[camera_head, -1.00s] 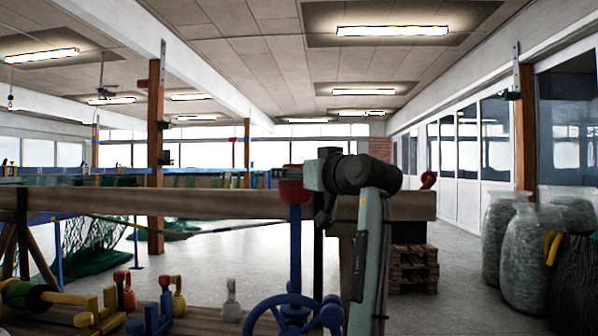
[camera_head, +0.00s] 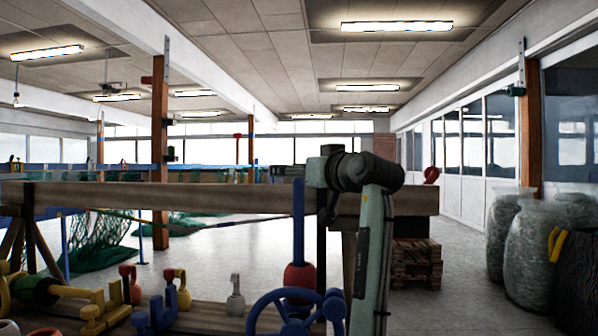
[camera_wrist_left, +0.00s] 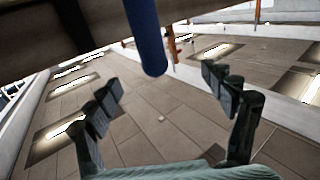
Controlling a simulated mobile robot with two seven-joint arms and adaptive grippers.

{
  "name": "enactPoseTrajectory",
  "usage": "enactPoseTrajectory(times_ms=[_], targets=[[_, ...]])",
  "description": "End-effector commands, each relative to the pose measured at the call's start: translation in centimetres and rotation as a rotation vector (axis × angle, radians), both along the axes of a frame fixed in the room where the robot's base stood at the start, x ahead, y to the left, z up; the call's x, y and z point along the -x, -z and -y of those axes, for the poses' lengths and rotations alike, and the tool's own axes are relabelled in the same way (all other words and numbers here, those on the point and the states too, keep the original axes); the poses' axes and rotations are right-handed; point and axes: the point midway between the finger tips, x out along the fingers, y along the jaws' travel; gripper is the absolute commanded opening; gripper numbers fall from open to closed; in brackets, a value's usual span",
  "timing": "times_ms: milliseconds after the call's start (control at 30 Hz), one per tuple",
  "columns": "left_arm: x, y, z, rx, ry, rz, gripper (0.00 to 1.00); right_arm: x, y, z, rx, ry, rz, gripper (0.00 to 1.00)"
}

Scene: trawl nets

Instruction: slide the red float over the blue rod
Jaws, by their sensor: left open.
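The blue rod (camera_head: 298,215) stands upright in front of the wooden rail. The red float (camera_head: 299,275) sits low around the rod, near the blue handwheel, and the rod rises well above it. My left gripper (camera_head: 287,172) is beside the upper part of the rod, apart from the float. In the left wrist view its two fingers are spread (camera_wrist_left: 163,80), with nothing held. The rod's rounded end (camera_wrist_left: 153,62) hangs into that view from the top, between the fingers. The float is not seen there. My right gripper is out of view.
A wooden rail (camera_head: 130,196) runs across behind the rod. A blue handwheel (camera_head: 285,315) and several coloured fittings (camera_head: 130,285) stand on the bench in front. Stacked pallets (camera_head: 417,263) and filled bags (camera_head: 525,250) are at the right.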

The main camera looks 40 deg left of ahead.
Motion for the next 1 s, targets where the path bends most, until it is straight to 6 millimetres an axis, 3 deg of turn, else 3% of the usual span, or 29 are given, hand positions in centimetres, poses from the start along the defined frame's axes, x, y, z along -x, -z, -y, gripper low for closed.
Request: enactPoseTrajectory(times_ms=[233, 700, 1000], targets=[[0.6, 0.1, 1.5, 0.0, 0.004, -0.001, 0.82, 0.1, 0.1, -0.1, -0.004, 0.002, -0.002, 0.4], [4.5, 0.0, 9.7, 0.0, 0.002, -0.001, 0.82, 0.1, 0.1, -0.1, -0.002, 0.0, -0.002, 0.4], [5.2, 0.0, 10.9, 0.0, -0.001, 0.0, 0.82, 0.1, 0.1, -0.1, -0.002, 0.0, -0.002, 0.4]])
